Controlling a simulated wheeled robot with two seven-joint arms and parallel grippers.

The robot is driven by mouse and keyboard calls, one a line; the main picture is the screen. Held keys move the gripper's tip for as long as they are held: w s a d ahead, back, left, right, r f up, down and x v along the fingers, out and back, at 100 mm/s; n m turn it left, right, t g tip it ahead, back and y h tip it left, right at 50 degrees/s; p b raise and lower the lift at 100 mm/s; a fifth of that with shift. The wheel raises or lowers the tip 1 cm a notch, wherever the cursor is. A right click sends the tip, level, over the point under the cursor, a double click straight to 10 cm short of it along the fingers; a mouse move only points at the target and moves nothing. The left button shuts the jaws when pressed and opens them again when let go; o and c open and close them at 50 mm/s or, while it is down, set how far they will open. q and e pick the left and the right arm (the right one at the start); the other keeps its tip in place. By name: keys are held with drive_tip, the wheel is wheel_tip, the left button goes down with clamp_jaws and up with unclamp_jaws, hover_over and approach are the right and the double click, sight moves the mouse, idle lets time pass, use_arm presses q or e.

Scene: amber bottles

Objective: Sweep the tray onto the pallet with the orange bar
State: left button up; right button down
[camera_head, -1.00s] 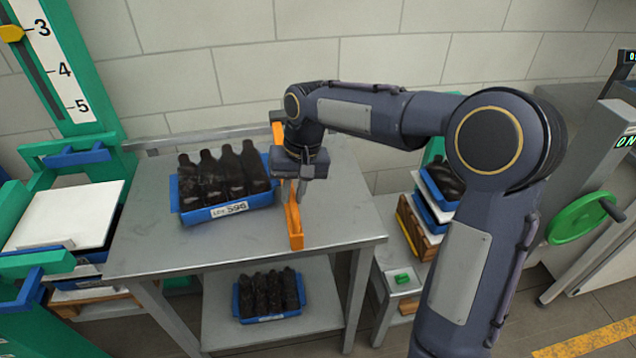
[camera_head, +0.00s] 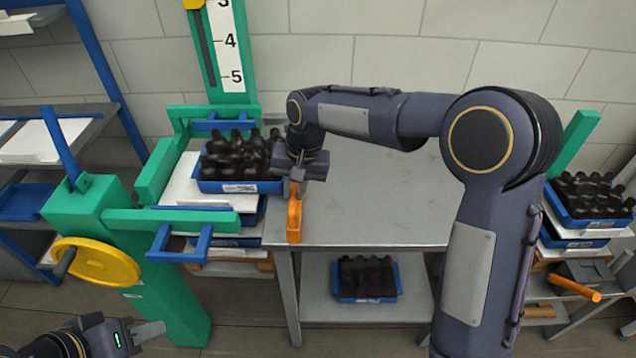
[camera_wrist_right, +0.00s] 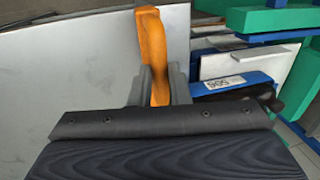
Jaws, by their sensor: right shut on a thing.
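The blue tray (camera_head: 240,187) holds several dark bottles and sits upright at the table's left edge. Most of it is over the white-topped pallet stack (camera_head: 183,190); I cannot tell whether its right end still overlaps the table. My right gripper (camera_head: 298,178) is shut on the orange bar (camera_head: 294,218), just right of the tray at the table's left end. The right wrist view shows the bar (camera_wrist_right: 152,50) between the fingers, and part of the tray (camera_wrist_right: 222,88) beside it. My left gripper (camera_head: 148,332) is low at left, away from the tray; its jaw opening is unclear.
The grey table (camera_head: 375,215) has a clear top. Another bottle tray (camera_head: 366,299) is on its lower shelf. A green lift frame with a yellow handwheel (camera_head: 98,262) stands left of the stack. More loaded trays (camera_head: 590,215) are stacked at right.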

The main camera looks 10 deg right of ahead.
drive_tip(key=w+a+p, duration=0.1)
drive_tip(key=w+a, duration=0.1)
drive_tip(key=a, duration=0.7)
drive_tip(key=shift+r, duration=0.15)
drive_tip(key=shift+w, duration=0.1)
drive_tip(key=c, duration=1.4)
unclamp_jaws()
drive_tip(key=shift+a, duration=0.15)
drive_tip(key=shift+o, duration=0.2)
wheel_tip(320, 180, up, 8)
drive_tip(key=d, duration=0.1)
drive_tip(key=shift+d+f, duration=0.25)
drive_tip(key=shift+d, duration=0.1)
